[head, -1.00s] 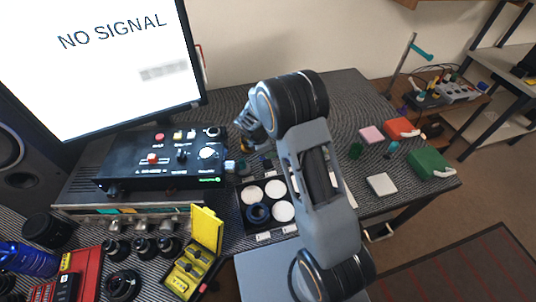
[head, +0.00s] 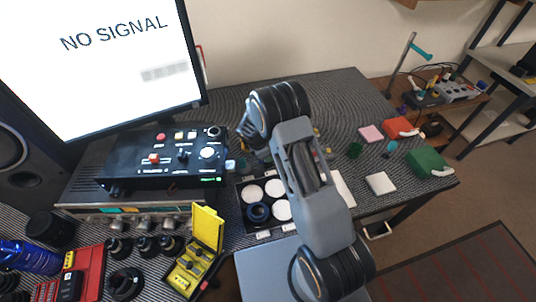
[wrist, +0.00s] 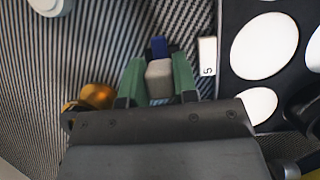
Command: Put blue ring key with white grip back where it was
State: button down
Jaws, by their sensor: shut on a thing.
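My gripper (wrist: 159,80) is shut on the white grip of the blue ring key (wrist: 159,70). The light grip sits between the two green fingers, and the key's blue end (wrist: 159,47) sticks out beyond them. The held key is over or at the striped mat, left of a black tray (wrist: 223,55); I cannot tell whether it touches the mat. A small white label marked 5 (wrist: 207,56) lies between the key and the tray. In the head view my arm hides the fingertips and the key.
Several coloured blocks, including a green one (head: 428,162), lie at right.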

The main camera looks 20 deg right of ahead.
jog(key=shift+f+b, duration=0.45)
jog(key=shift+f, duration=0.1)
jog(key=c, duration=0.9)
grip_release()
jog(key=shift+r+p, duration=0.3)
jog(key=shift+r, duration=0.05)
jog(key=b+v, duration=0.1)
jog(key=v, duration=1.1)
jog(key=s+d+r+m+t+y, duration=0.1)
jog(key=s+d+r+m+y, duration=0.15)
jog(key=s+r+m, duration=0.75)
jog(key=shift+s+d+r+m+t+y, duration=0.45)
jog(key=shift+s+r+m, duration=0.85)
jog(key=shift+s, duration=0.9)
jog(key=shift+s+d+r+m+t+y, duration=0.3)
jog(key=shift+s+r+m+t, duration=0.3)
jog(key=shift+s+r+m, duration=1.1)
jog(key=shift+s+d+r+m+t+y, duration=0.35)
jog(key=shift+s+r+m+t, duration=0.45)
jog(key=shift+s, duration=1.85)
jog(key=shift+f+g, duration=0.15)
jog(key=shift+g, duration=0.1)
